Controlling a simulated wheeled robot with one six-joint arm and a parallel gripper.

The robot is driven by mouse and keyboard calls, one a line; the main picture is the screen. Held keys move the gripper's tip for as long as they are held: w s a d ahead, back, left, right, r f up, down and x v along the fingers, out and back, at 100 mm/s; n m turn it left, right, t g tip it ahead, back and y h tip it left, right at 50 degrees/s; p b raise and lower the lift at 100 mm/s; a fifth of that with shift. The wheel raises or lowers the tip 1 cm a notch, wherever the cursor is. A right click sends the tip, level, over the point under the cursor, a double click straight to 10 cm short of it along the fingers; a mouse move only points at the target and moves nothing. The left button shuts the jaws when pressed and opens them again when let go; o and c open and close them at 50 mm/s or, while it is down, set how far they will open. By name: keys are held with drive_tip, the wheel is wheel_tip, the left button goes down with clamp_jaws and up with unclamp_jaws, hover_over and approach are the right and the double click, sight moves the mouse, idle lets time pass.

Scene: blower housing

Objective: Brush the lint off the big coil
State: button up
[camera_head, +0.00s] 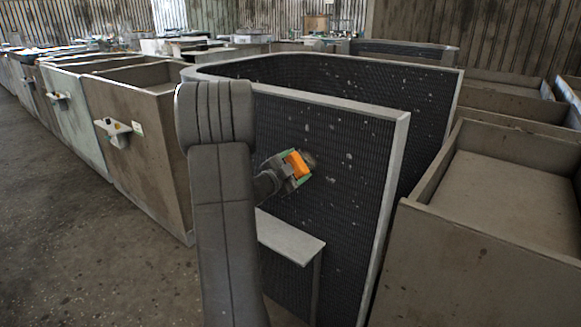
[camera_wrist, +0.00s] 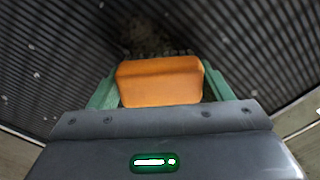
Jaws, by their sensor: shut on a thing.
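The big coil (camera_head: 345,200) is a tall dark finned panel in a pale metal frame, bent round in a U shape. White lint specks (camera_head: 348,156) are scattered over its near face, and some also show in the wrist view (camera_wrist: 37,75). My gripper (camera_head: 294,172) is shut on an orange brush (camera_head: 297,163) at the near face. In the wrist view the orange brush (camera_wrist: 160,82) sits between the green fingers. Its brownish bristles (camera_wrist: 150,40) point at the fins. I cannot tell whether they touch. My arm hides the coil's left part.
A small pale shelf (camera_head: 288,238) stands against the coil below my gripper. Open grey-brown bins stand at the right (camera_head: 480,240) and left (camera_head: 140,125). Concrete floor (camera_head: 80,240) lies clear at the front left.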

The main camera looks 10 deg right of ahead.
sight(318, 166)
drive_tip(key=shift+s+d+b, duration=0.45)
drive_tip(key=shift+s+d, duration=0.4)
drive_tip(key=shift+s, duration=0.25)
drive_tip(key=shift+s+d+b, duration=0.4)
drive_tip(key=shift+s+d, duration=0.4)
drive_tip(key=shift+s, duration=0.25)
drive_tip(key=v, duration=0.6)
drive_tip(key=shift+a, duration=0.15)
drive_tip(key=shift+b+v, duration=0.35)
drive_tip(key=shift+v, duration=1.1)
